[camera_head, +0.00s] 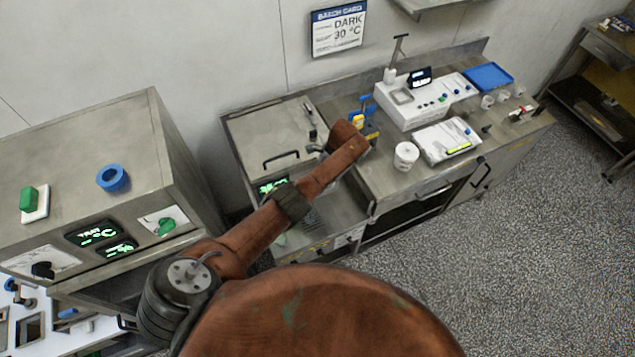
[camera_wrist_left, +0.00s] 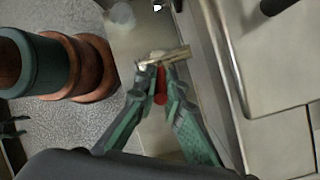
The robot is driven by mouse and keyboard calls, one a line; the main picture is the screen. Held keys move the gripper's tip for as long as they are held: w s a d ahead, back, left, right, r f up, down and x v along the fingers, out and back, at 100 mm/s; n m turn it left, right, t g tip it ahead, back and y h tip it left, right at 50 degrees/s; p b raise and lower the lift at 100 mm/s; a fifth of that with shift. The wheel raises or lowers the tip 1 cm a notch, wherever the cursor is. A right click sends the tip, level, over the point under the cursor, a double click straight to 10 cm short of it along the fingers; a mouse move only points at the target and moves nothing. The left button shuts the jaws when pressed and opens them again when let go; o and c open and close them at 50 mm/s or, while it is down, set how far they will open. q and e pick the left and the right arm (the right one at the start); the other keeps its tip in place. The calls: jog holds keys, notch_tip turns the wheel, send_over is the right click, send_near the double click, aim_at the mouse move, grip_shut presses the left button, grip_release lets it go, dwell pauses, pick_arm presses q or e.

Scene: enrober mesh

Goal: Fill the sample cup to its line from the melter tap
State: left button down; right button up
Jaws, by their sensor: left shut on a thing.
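The melter is a steel cabinet with a flat lid (camera_head: 275,140) and a green display (camera_head: 272,186), left of the workbench in the head view. My left arm reaches across its front, and the fingers are hidden there. In the left wrist view my left gripper (camera_wrist_left: 160,82) is shut on a red handle (camera_wrist_left: 160,92) with a brass-coloured bar (camera_wrist_left: 163,57) at the fingertips; it looks like the tap, but I cannot be sure. The sample cup cannot be told for certain. A white tub (camera_head: 406,154) and small white cups (camera_head: 487,101) stand on the bench. My right gripper is not in view.
A white instrument (camera_head: 425,100), a blue tray (camera_head: 488,77) and a clipboard (camera_head: 446,141) occupy the bench. A larger steel cabinet (camera_head: 90,170) with a blue ring (camera_head: 112,178) stands at left. The speckled floor (camera_head: 520,250) at right is clear.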

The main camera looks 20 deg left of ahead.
pick_arm(q)
jog(key=c, duration=2)
grip_release()
jog(key=shift+s, duration=0.15)
jog(key=shift+r, duration=0.25)
jog(key=v, duration=1.1)
jog(key=shift+d+r, duration=0.15)
jog(key=shift+r, duration=0.1)
